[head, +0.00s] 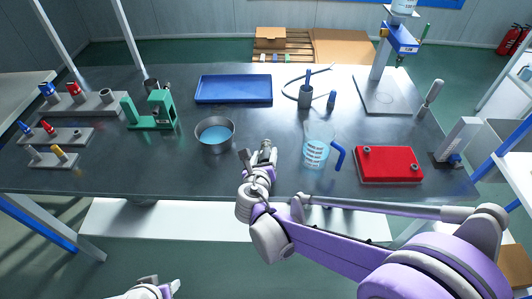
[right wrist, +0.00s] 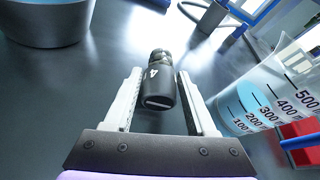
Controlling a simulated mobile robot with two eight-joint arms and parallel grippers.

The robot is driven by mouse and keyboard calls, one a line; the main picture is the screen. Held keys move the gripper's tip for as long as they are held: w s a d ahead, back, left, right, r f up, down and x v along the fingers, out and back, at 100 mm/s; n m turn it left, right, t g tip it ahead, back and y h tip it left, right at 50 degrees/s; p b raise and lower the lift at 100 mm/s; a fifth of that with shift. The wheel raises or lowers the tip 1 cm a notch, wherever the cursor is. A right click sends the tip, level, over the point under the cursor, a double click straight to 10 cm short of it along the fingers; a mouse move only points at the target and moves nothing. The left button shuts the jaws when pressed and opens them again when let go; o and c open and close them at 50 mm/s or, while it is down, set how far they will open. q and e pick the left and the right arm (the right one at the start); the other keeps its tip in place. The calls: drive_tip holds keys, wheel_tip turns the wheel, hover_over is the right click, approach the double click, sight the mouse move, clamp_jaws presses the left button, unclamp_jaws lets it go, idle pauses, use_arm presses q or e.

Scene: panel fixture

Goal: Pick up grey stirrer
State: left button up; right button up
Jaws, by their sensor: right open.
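A dark grey cylindrical piece marked 4 (right wrist: 158,82) lies on the table in the right wrist view. It may be the grey stirrer, but I cannot be sure. My right gripper (right wrist: 159,78) is open, with one finger on each side of the piece and visible gaps between. In the head view my right gripper (head: 255,157) is low near the table's front edge, between the pan and the beaker, and largely covers the piece. My left gripper (head: 158,288) shows only partly at the bottom edge of the head view, away from the table.
A metal pan of blue liquid (head: 230,122) stands left of the right gripper. A clear beaker with a blue handle (head: 316,150) stands right.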

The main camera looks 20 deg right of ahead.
drive_tip(key=shift+w+d+f, duration=0.1)
drive_tip(key=shift+w+d, duration=0.05)
drive_tip(key=shift+w, duration=0.1)
clamp_jaws()
